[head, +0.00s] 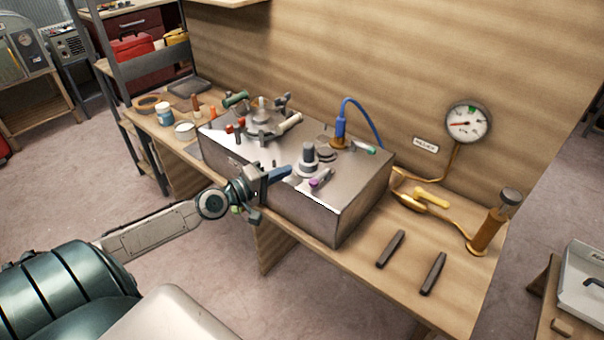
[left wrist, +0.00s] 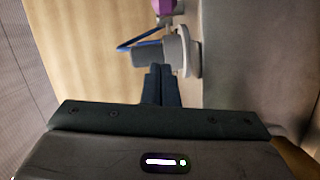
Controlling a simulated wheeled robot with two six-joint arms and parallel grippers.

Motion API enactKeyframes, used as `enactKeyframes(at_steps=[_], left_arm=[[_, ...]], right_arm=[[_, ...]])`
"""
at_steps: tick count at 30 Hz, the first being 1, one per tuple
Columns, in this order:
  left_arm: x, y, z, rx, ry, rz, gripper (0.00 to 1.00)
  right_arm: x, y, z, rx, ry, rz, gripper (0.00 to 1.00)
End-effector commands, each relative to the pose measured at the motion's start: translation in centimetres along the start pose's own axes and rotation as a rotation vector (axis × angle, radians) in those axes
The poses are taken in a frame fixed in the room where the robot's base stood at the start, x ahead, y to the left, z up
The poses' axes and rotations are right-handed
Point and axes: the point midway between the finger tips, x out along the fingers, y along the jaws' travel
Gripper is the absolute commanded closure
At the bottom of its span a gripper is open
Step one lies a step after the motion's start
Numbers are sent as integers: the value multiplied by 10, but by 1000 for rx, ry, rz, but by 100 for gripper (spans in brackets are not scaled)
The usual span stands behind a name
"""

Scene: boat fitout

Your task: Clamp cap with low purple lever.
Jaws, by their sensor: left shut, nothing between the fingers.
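The low purple lever (head: 320,180) sits on the near right part of the steel box top, in front of a grey cap (head: 306,160) with a raised cylindrical knob. The lever lies nearly flat. In the left wrist view the purple piece (left wrist: 163,6) shows at the top edge, beyond the grey cap (left wrist: 181,52). My left gripper (head: 287,171) is at the box's front edge, left of the cap and lever. Its blue fingers (left wrist: 161,72) are together and empty, pointing toward the cap; whether they touch it I cannot tell. My right gripper is not in view.
The steel box (head: 330,220) stands on a wooden bench. Other clamps and red, green and white handles (head: 262,128) crowd its left half. A blue hose (head: 341,125) rises behind the cap. A gauge (head: 468,122), a yellow-handled valve (head: 430,198) and two dark bars (head: 391,249) are at right.

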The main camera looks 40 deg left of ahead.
Motion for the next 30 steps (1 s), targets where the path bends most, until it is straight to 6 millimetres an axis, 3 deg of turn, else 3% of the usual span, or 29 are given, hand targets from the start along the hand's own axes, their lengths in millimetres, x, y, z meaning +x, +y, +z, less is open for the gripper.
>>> enactKeyframes(at_steps=[7, 18, 30], left_arm=[[29, 4, 0, -6, 2, 4, 100], [35, 2, 34, -4, -1, 1, 100], [36, 0, 39, -1, -1, 0, 100]], right_arm=[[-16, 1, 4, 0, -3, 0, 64], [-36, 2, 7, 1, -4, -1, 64], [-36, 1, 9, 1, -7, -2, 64]])
